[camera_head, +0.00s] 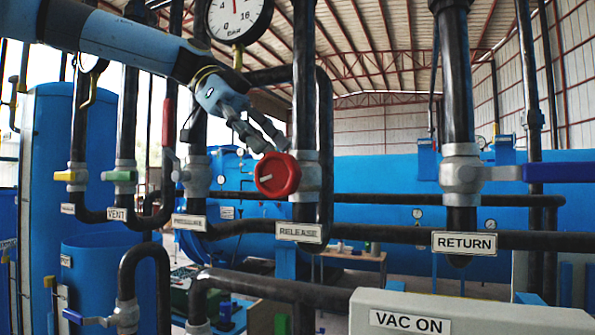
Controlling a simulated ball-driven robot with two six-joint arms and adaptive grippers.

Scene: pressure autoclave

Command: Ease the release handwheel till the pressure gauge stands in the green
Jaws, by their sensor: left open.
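The red release handwheel (277,174) faces me on a dark vertical pipe, with a pale pointer mark on its face. A RELEASE label (299,233) sits below it. The round white pressure gauge (238,18) is at the top, cut off by the picture's edge. A short red part of its needle points up; its tip and any green band are out of view. My left gripper (270,143) reaches in from the upper left, open and empty, its fingertips just above and left of the handwheel. I cannot tell whether they touch it. My right gripper is not in view.
Dark pipes stand close around the wheel. Yellow (65,176) and green (119,176) valve handles are at left, and a long blue lever (556,172) is at right above the RETURN label (464,243). A grey VAC ON box (470,312) stands front right.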

